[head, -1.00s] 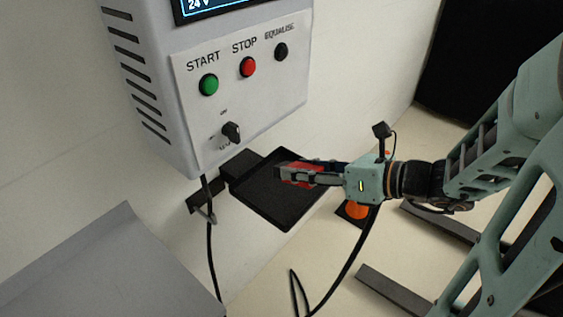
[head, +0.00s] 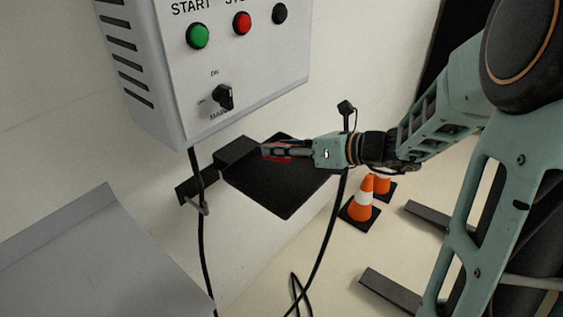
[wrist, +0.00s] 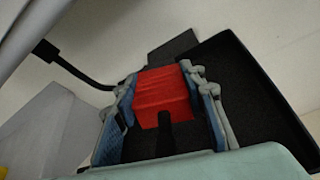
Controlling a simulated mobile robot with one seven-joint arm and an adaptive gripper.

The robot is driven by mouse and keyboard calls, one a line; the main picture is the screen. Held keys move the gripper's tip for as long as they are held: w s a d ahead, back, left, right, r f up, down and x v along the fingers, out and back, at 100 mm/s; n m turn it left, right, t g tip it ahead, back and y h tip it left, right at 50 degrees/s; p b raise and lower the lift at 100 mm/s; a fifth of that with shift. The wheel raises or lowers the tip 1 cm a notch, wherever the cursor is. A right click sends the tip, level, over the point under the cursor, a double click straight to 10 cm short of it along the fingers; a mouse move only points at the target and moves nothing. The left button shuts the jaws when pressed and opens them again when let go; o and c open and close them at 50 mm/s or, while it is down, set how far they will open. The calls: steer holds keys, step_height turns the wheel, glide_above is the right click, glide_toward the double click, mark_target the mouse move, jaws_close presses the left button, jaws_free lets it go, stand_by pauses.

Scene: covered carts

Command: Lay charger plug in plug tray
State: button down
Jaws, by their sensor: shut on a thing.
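The charger plug is a red block (wrist: 162,92) with a black cable end, seen in the wrist view between the two fingers of my gripper (wrist: 165,100). In the head view only slivers of the red plug (head: 279,158) show around my gripper (head: 268,152). My gripper is shut on the plug. The plug tray is a black square tray (head: 282,200) fixed to the wall under the charger box. My gripper and the plug are over its back part, beside the black block at its wall end. I cannot tell whether the plug touches the tray. The tray also shows in the wrist view (wrist: 262,95).
The charger box (head: 215,110) with buttons and a knob hangs above the tray. A black cable (head: 322,245) hangs below the gripper. A grey cover (head: 95,255) is at lower left. Orange cones (head: 361,201) stand on the floor at right.

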mark_target(282, 158)
steer(key=shift+f+b, duration=0.8)
steer(key=shift+f, duration=0.5)
steer(key=shift+f, duration=0.15)
steer(key=c, duration=1.2)
jaws_free()
steer(key=shift+c, duration=0.2)
steer(key=shift+d+r, duration=0.1)
steer(key=shift+r, duration=0.15)
steer(key=p+v, duration=0.2)
steer(key=v, duration=1)
